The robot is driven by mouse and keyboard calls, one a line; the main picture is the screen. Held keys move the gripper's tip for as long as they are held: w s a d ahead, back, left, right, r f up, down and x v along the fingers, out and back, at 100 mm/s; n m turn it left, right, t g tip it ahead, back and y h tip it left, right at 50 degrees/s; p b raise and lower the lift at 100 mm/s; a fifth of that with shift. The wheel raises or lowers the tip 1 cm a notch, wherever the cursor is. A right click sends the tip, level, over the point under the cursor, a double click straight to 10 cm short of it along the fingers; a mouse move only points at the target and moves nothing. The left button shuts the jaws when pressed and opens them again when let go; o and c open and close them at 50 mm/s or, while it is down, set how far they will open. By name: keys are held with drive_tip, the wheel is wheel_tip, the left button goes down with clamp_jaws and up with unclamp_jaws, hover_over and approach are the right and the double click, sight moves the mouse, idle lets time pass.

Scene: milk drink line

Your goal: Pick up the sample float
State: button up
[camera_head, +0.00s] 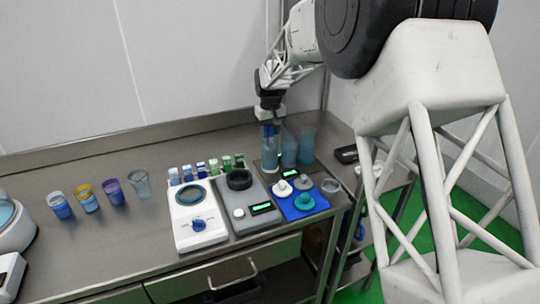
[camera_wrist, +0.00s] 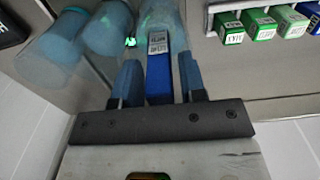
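A blue block-shaped piece with a white label (camera_wrist: 159,75), perhaps the sample float, lies between my fingers in the wrist view. Its label is too small to read. It points into or over a clear bluish cylinder (camera_wrist: 160,14). My gripper (camera_wrist: 159,64) is open around it, with a narrow gap on each side. In the head view my gripper (camera_head: 270,121) points down at the top of the tall clear cylinder (camera_head: 270,155) at the back right of the bench. Blue shows inside that cylinder's upper part; the fingertips are hard to make out there.
Two bluish cylinders (camera_head: 306,145) stand close to the right. Small capped vials (camera_head: 213,167) stand in a row to the left. A white device (camera_head: 197,215), a grey device (camera_head: 245,200) and a blue mat (camera_head: 318,207) with knobbed pieces are in front. Several cups (camera_head: 113,192) stand further left.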

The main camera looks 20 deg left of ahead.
clamp_jaws()
drive_tip(key=shift+r, duration=5)
drive_tip(key=w+d+r, duration=0.3)
drive_tip(key=w+d, duration=0.2)
drive_tip(key=shift+w+d, duration=0.3)
drive_tip(key=shift+d, duration=0.05)
